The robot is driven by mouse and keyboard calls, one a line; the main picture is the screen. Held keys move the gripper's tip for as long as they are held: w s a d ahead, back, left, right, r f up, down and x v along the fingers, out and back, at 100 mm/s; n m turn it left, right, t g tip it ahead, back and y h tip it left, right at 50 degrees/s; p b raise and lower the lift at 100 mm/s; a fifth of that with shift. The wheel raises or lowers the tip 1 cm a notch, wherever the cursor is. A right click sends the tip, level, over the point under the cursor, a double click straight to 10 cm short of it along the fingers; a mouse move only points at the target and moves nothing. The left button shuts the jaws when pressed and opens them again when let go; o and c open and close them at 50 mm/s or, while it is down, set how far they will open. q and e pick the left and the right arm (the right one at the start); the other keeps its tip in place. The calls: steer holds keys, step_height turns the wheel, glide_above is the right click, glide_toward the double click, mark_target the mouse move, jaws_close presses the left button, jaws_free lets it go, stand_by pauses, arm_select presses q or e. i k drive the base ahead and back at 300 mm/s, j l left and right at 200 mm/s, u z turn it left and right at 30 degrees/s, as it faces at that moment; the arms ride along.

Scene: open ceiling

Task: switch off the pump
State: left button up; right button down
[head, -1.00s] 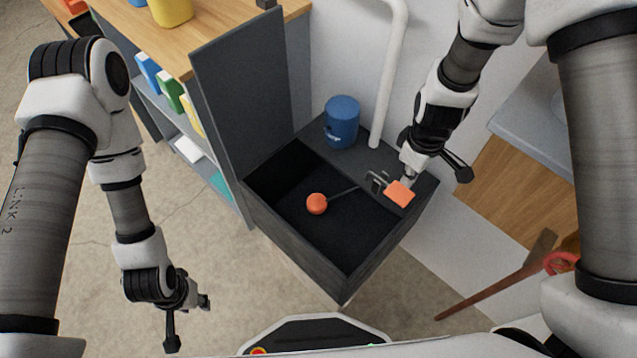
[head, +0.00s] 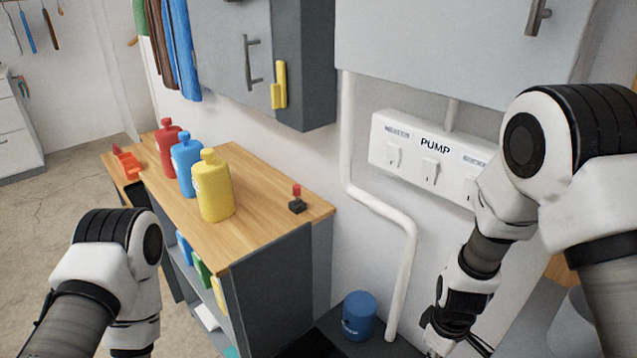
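A white switch panel (head: 384,142) is on the wall at right of centre. The word PUMP is printed above its middle switch (head: 430,168). A left switch (head: 394,155) sits beside it under a label too blurred to read. The panel's right end is hidden behind my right arm. The switch positions are too small to tell. My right gripper (head: 447,347) is low in the view, well below the panel, and cut off by the bottom edge; its opening cannot be judged. My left arm is at the lower left, with its gripper out of view.
A wooden-topped bench (head: 255,228) carries red (head: 167,139), blue (head: 187,164) and yellow (head: 213,188) bottles and a small red-topped black device (head: 297,199). A white pipe (head: 408,262) runs down the wall near a blue canister (head: 359,316). Grey cabinets (head: 450,50) hang above the panel.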

mark_target(430, 166)
steer(key=k+j, duration=0.65)
steer(key=k, duration=0.25)
